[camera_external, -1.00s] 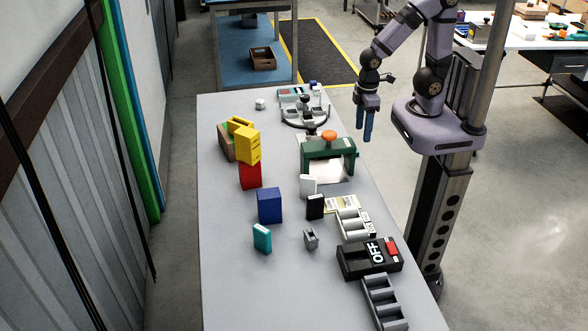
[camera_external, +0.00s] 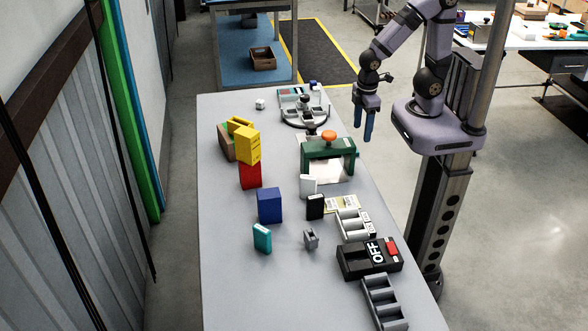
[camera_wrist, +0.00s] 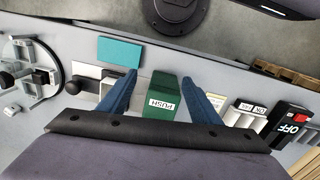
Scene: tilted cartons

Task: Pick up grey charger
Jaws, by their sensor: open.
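A small grey block with prongs, which looks like the grey charger (camera_external: 311,239), stands on the table near its front, between the teal box and the black OFF switch block. I cannot make it out in the wrist view. My gripper (camera_external: 367,126) has blue fingers pointing down, at the right edge of the table, beyond and to the right of the charger and well apart from it. In the wrist view my gripper (camera_wrist: 158,80) is open and empty, with the green PUSH press (camera_wrist: 160,100) showing between its fingers.
The table (camera_external: 228,290) also holds a teal box (camera_external: 262,238), a blue box (camera_external: 269,205), a red box (camera_external: 250,175), a yellow box (camera_external: 247,145), a black box (camera_external: 315,207) and the OFF switch block (camera_external: 369,260). Its front left is bare.

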